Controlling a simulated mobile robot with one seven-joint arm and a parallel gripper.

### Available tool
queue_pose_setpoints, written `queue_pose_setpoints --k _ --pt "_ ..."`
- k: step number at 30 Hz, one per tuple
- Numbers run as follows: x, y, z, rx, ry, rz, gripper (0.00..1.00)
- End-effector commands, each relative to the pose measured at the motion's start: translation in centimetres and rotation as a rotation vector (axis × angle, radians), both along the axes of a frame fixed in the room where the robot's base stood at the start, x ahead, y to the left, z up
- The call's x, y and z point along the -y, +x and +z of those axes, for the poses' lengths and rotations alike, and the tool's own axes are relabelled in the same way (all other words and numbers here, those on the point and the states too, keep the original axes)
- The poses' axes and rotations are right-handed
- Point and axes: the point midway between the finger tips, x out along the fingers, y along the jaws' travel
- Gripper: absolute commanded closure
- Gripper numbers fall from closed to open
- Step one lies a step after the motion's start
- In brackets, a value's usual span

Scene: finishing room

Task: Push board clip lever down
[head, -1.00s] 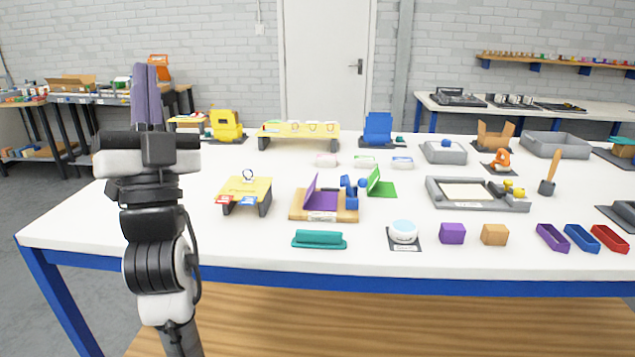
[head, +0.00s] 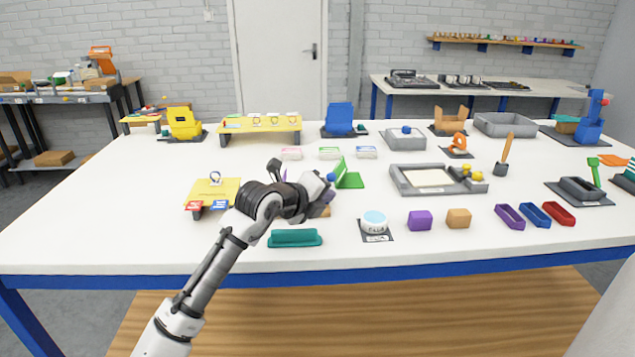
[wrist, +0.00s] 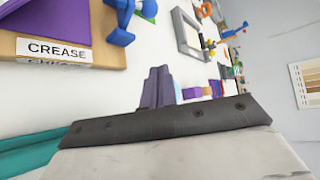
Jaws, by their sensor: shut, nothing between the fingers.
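A grey frame (head: 400,183) holds a cream board (head: 428,177) on the right half of the table. Yellow knob-like parts (head: 472,172) at its right end look like the clip lever; I cannot tell its exact position. In the head view my arm reaches to the left of the frame, over the creasing board, and hides most of my fingers.
The creasing board with its purple flap (wrist: 35,14) is close to my wrist. A teal bar (head: 295,238), a white round button (head: 374,219), purple block (head: 420,220) and orange block (head: 458,218) line the front. A brush-like upright (head: 504,152) stands right of the frame.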

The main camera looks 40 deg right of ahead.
Motion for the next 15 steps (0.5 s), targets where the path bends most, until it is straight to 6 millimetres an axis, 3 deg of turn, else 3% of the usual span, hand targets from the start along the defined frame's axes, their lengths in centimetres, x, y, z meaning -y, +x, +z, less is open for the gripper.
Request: queue_pose_setpoints --k 10,15 --pt "0.2 0.0 0.0 0.000 -0.001 0.000 1.00" --pt "1.9 0.5 -0.6 -0.001 0.001 -0.002 1.00"
